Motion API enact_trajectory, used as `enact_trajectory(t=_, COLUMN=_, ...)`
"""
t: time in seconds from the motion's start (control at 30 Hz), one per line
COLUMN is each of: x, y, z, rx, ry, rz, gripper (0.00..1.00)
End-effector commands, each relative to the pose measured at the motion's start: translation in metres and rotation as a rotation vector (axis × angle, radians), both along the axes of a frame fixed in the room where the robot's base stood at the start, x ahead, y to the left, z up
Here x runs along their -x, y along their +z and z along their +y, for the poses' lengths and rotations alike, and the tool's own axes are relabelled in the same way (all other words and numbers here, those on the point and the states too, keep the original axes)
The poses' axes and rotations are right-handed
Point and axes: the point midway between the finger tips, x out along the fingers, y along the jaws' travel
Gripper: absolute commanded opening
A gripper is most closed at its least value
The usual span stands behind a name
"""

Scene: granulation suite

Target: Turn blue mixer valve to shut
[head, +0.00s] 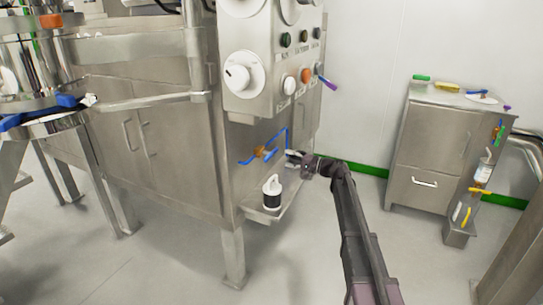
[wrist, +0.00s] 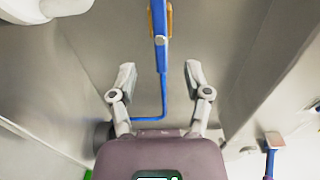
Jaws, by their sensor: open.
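The blue mixer valve has a brass-orange body (head: 258,152) on a thin blue pipe, low on the steel cabinet's side, with a blue lever handle (head: 271,154) on it. In the wrist view the lever (wrist: 161,45) runs up the picture in front of the brass body (wrist: 169,20), and the blue pipe (wrist: 164,98) bends off below it. My gripper (head: 292,155) is just right of the lever. In the wrist view my gripper (wrist: 160,76) is open, its fingers apart on either side of the lever's line. I see no contact with the lever.
A white-and-black container (head: 272,192) stands on the steel shelf (head: 292,200) below the valve. The control panel (head: 262,85) with knobs and buttons overhangs above. A steel cabinet (head: 425,150) with small items stands at right. Floor (head: 300,270) is open in front.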

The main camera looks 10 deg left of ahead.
Motion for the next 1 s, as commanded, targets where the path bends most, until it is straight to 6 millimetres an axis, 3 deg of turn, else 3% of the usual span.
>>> enact_trajectory(t=0.2, x=-0.013, y=0.000, z=0.033, rx=0.000, ry=0.001, rz=0.000, gripper=0.63)
enact_trajectory(t=0.5, x=-0.024, y=0.000, z=0.065, rx=0.000, ry=0.001, rz=0.000, gripper=0.63)
enact_trajectory(t=0.97, x=-0.025, y=0.000, z=0.072, rx=0.000, ry=0.001, rz=0.000, gripper=0.63)
enact_trajectory(t=1.0, x=-0.025, y=0.000, z=0.072, rx=0.000, ry=0.001, rz=0.000, gripper=0.57)
